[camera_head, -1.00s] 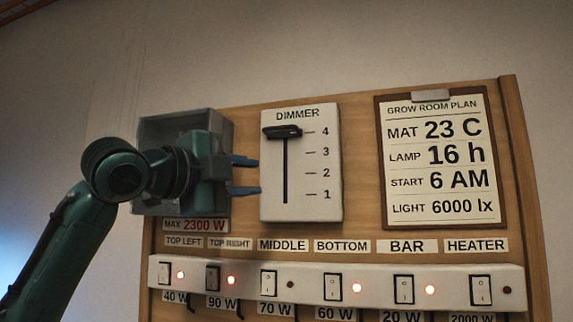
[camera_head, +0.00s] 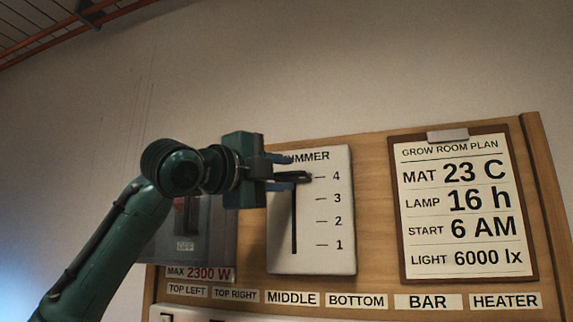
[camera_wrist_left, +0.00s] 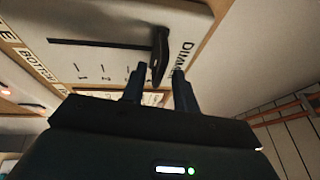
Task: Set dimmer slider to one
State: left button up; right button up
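The white dimmer panel (camera_head: 335,260) has a vertical slot with marks 4 at the top to 1 at the bottom. Its black slider knob (camera_head: 303,177) stands at 4, partly hidden by my left gripper. My left gripper (camera_head: 285,168) reaches in from the left with two blue fingers apart, one above the knob and one about level with it. In the left wrist view the knob (camera_wrist_left: 160,48) shows just beyond and between the open fingertips (camera_wrist_left: 159,76). I cannot tell whether a finger touches it. My right gripper is not in view.
A grey switch box (camera_head: 215,240) marked OFF is left of the panel, behind my arm. A grow room plan clipboard (camera_head: 407,270) hangs to the right. Below are name labels and the top of a switch strip (camera_head: 170,317). The wall above is bare.

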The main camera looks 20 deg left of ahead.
pick_arm(q)
jog(key=shift+x, duration=1)
grip_shut()
jog(key=shift+f, duration=0.1)
